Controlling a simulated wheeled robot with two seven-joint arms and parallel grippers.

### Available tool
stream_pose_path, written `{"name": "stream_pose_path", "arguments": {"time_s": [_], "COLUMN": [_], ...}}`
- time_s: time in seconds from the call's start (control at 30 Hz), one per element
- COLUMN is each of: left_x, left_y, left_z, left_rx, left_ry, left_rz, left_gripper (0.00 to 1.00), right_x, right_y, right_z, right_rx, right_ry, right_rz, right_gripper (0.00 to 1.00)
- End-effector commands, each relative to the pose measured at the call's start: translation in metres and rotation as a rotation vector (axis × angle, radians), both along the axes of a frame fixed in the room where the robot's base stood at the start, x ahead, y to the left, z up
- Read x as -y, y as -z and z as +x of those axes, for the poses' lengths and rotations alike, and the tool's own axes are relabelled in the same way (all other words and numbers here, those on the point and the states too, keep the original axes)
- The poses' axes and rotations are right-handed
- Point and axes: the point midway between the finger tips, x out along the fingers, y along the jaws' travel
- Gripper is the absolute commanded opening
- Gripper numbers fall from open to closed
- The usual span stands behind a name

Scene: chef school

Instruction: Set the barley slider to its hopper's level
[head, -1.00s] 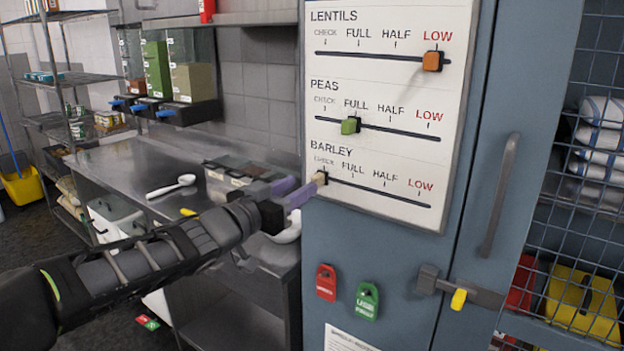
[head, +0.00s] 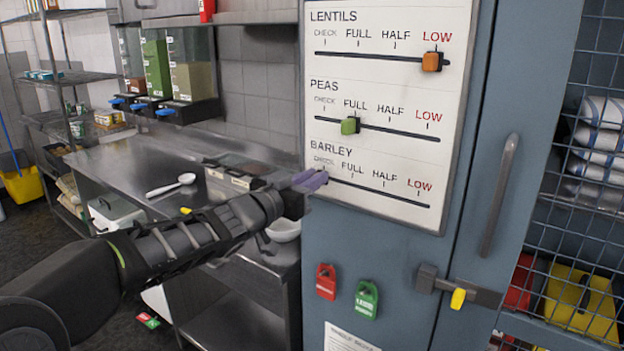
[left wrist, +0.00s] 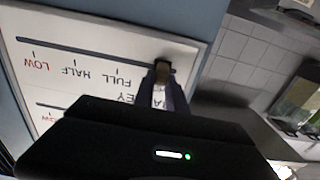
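The barley slider's track (head: 385,195) is the lowest on the white board, with marks CHECK, FULL, HALF and LOW. My left gripper (head: 312,182) has its purple fingers at the CHECK end of this track and hides the slider knob in the head view. In the left wrist view the knob (left wrist: 163,73) sits between the two fingertips; whether they squeeze it is unclear. The rightmost hopper (head: 193,80) holds tan grain to about half its height. My right gripper is not in view.
The orange lentils knob (head: 432,62) is at LOW and the green peas knob (head: 350,126) at FULL. The green-filled hopper (head: 156,70) is nearly full. A steel counter (head: 120,165) stands left of the cabinet; a latch handle (head: 460,288) sticks out below the board.

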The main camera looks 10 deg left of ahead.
Motion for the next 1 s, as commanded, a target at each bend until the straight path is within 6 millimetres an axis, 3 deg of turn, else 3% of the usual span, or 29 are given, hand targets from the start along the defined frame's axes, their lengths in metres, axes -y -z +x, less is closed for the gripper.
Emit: {"name": "stream_pose_path", "arguments": {"time_s": [0.17,1.0], "left_x": [-0.0001,-0.0003], "left_y": [0.0000,0.0001], "left_z": [-0.0001,0.0000], "left_rx": [0.000,0.000], "left_ry": [0.000,-0.001], "left_rz": [0.000,0.000], "left_gripper": [0.00,0.00], "right_x": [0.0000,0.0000], "right_y": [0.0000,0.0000], "right_z": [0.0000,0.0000], "right_rx": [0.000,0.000], "right_ry": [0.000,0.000], "right_rz": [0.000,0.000], "right_gripper": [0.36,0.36]}}
